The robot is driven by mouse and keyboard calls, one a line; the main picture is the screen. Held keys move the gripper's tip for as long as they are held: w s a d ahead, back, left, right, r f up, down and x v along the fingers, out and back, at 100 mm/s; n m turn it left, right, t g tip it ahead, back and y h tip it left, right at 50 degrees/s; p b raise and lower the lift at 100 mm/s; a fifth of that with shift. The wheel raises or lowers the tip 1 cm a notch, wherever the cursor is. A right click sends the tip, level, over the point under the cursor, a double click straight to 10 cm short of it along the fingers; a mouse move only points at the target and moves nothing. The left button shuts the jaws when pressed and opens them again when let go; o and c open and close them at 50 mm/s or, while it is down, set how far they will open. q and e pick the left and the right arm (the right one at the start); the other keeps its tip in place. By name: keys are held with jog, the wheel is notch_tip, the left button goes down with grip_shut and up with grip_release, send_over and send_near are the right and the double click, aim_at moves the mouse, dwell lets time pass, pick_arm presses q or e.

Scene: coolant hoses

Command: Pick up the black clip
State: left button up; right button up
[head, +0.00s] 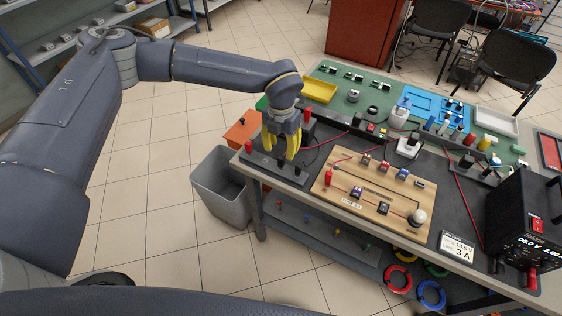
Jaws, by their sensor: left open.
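My left gripper (280,152), with yellow fingers, points down over the dark grey stand (282,170) at the left front corner of the bench. Its fingers are apart. I cannot make out the black clip for certain; the gripper covers the middle of the stand, and the clip may be hidden there. I cannot tell whether anything is between the fingers. A red clip-like piece (249,147) stands at the stand's left end. Another red clip (328,178) is on the wooden circuit board (345,215). My right gripper is not in view.
A white bulb (418,216) sits on the board's right corner. A black power supply (524,225) stands at the bench's right. A yellow tray (319,90) and a blue tray (425,101) lie on the green mat at the back. A grey bin (222,184) stands left of the bench.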

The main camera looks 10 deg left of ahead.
aim_at(281, 157)
pick_arm(q)
jog(key=shift+f, duration=3.1)
jog(key=shift+c, duration=0.3)
grip_shut()
